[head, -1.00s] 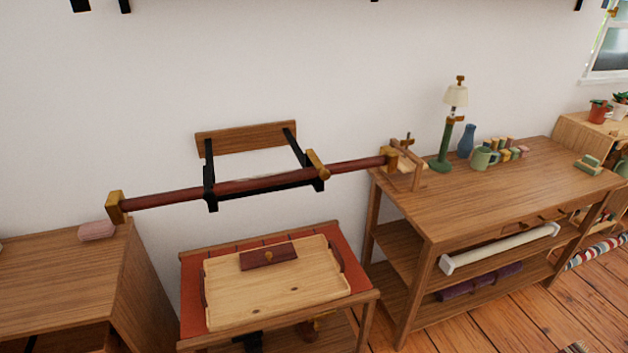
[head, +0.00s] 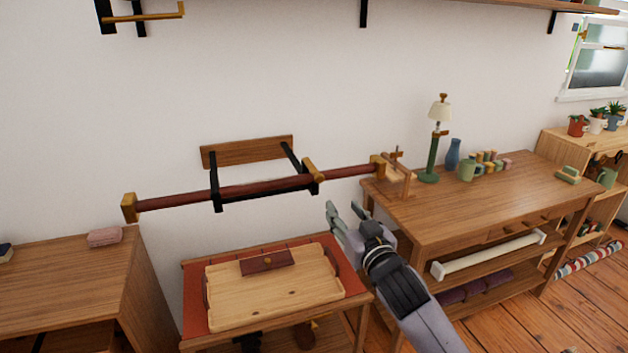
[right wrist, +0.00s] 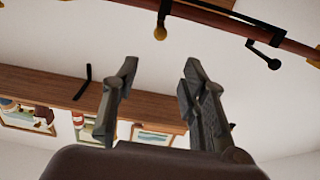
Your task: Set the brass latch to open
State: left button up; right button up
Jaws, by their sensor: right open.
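A dark red wooden bar (head: 250,188) runs across two black brackets (head: 216,190) on a wooden wall plate. A small brass piece (head: 313,170), which looks like the latch, sits on the bar at the right bracket. Its setting is too small to tell. My right gripper (head: 345,210) is open and empty, below and to the right of the brass piece and apart from it. In the right wrist view my right gripper (right wrist: 156,92) shows spread fingers with nothing between them. The bar (right wrist: 225,20) crosses the top right there, with brass knobs. My left gripper is out of view.
A tray (head: 225,311) lies on a low stand below the bar. A wooden bench (head: 490,205) with a lamp (head: 433,150) and mugs stands right, close to my right arm. A cabinet (head: 65,285) stands left. A shelf (head: 440,5) runs overhead.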

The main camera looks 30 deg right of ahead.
aim_at(320, 179)
jog(key=p+x, duration=0.2)
jog(key=x, duration=1.4)
jog(key=shift+w, duration=0.3)
jog(key=shift+c, duration=0.5)
grip_shut()
